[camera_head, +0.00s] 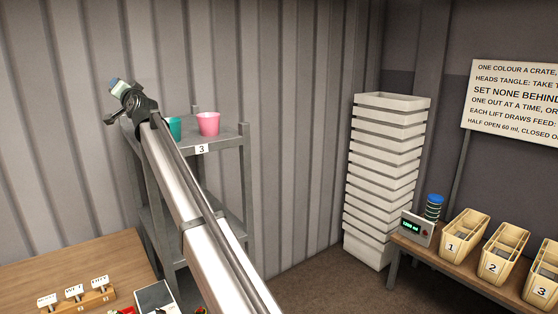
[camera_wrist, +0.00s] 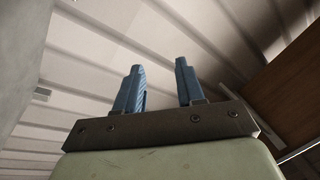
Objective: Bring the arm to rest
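My gripper (camera_head: 116,84) is at the end of my raised arm, at the upper left of the head view, in front of the corrugated wall. In the wrist view my gripper (camera_wrist: 157,86) shows two blue fingers standing apart with an empty gap between them. Only wall or ceiling panels show behind the fingers. The gripper holds nothing that I can see.
A grey shelf (camera_head: 243,131) marked 3 holds a teal cup (camera_head: 174,127) and a pink cup (camera_head: 208,123), close to my arm. A wooden table (camera_head: 90,257) is at lower left. Stacked white crates (camera_head: 382,180) and numbered crates (camera_head: 465,235) stand right.

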